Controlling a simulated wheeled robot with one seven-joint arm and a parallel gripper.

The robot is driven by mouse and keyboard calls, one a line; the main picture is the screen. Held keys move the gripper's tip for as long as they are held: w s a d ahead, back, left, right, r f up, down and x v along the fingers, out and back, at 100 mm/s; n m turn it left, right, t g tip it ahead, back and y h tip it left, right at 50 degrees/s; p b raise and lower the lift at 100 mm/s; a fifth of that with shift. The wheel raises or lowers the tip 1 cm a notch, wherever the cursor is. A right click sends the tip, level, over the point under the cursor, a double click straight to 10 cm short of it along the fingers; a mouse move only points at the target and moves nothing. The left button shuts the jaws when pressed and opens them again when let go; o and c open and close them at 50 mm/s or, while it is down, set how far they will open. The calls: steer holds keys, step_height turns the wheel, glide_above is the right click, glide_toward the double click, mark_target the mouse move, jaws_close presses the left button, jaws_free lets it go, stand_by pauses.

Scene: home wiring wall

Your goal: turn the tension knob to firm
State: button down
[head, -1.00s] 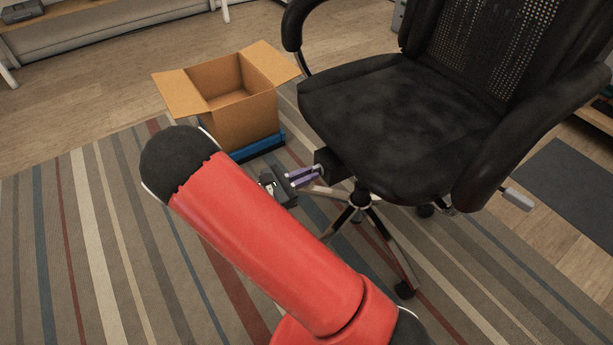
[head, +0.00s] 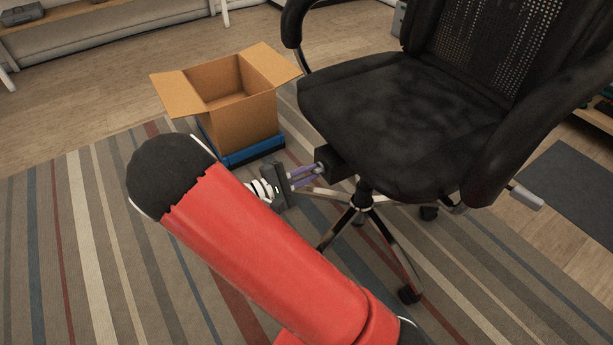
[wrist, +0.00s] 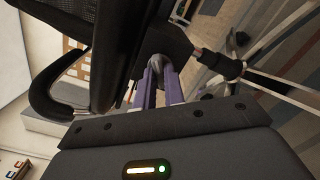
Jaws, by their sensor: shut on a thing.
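The black office chair (head: 400,115) stands on the striped rug, with a dark mechanism housing (head: 341,163) under its seat. In the wrist view, a greyish rounded knob (wrist: 158,63) shows at the housing (wrist: 168,42), between the tips of my purple fingers. My gripper (head: 319,172) reaches in under the seat's left side and is shut on the knob; it also shows in the wrist view (wrist: 158,77). The fingers hide much of the knob, and I cannot read any marking or setting on it.
An open cardboard box (head: 238,110) on a blue base (head: 252,150) stands just left of the chair, close to my gripper. The chair's metal legs (head: 340,222) spread below. The rug (head: 70,240) is clear at the left.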

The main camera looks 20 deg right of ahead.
steer(key=shift+f+m, duration=0.1)
steer(key=shift+m, duration=0.5)
steer(key=c, duration=1.5)
jaws_free()
steer(key=shift+a, duration=0.1)
steer(key=v, duration=0.7)
steer(key=shift+s+a, duration=0.15)
steer(key=shift+a, duration=0.2)
